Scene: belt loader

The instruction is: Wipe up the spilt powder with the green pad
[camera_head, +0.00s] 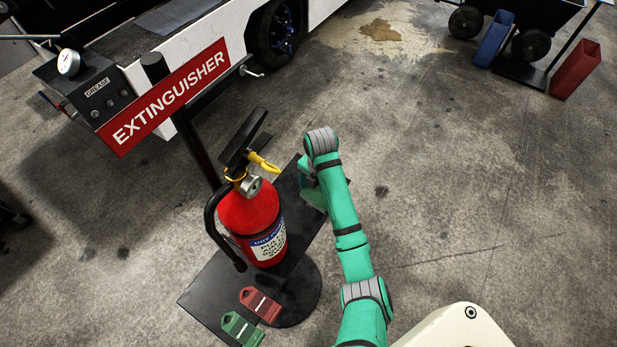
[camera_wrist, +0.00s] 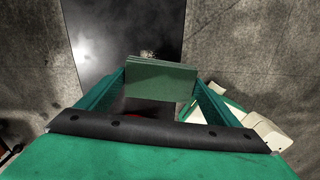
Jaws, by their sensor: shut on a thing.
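My gripper (camera_wrist: 160,88) is shut on the green pad (camera_wrist: 160,78), which spans between its two fingers in the wrist view. The pad is over the black shelf (camera_wrist: 120,30); I cannot tell whether it touches. A small pale speckled patch (camera_wrist: 147,54), perhaps the powder, shows just beyond the pad's far edge. Any powder under the pad is hidden. In the head view my gripper (camera_head: 306,172) is at the far right end of the black shelf (camera_head: 210,289), and part of the green pad (camera_head: 313,196) shows beside my arm.
A red fire extinguisher (camera_head: 250,215) stands on the shelf, close left of my gripper. An EXTINGUISHER sign (camera_head: 165,95) is on a post behind it. A red tag (camera_head: 260,305) and a green tag (camera_head: 241,328) lie at the near end. Open floor (camera_head: 480,190) lies right.

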